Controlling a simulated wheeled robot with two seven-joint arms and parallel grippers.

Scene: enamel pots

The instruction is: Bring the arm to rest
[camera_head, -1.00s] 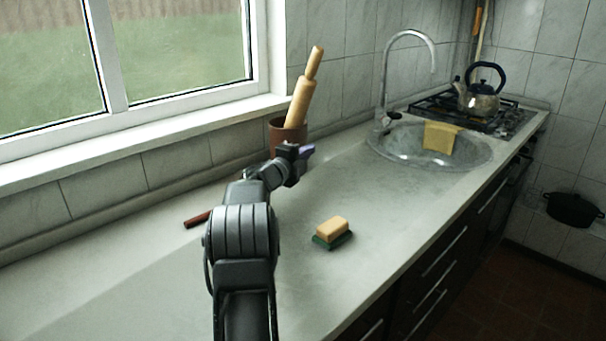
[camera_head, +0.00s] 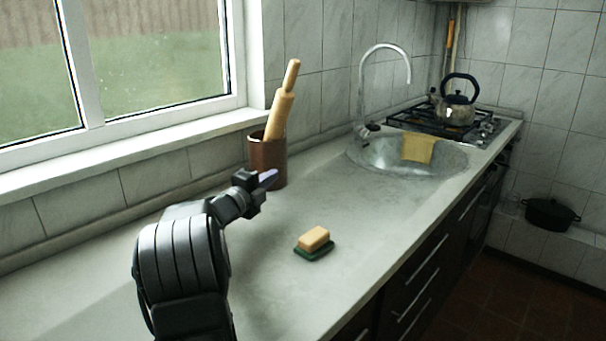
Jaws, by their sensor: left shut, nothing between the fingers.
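My left arm comes in from the bottom left over the counter. My left gripper (camera_head: 266,179) is shut and empty, with its purplish fingertips just in front of the lower part of the brown pot (camera_head: 267,155). I cannot tell whether it touches the pot. A wooden rolling pin (camera_head: 282,103) stands tilted in the pot. My right gripper is not in view.
A sponge (camera_head: 313,238) lies on a green base on the counter (camera_head: 375,220). Farther back are the sink (camera_head: 365,160) with a yellow cloth (camera_head: 418,148), the tap (camera_head: 361,85), and a kettle (camera_head: 456,109) on the stove.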

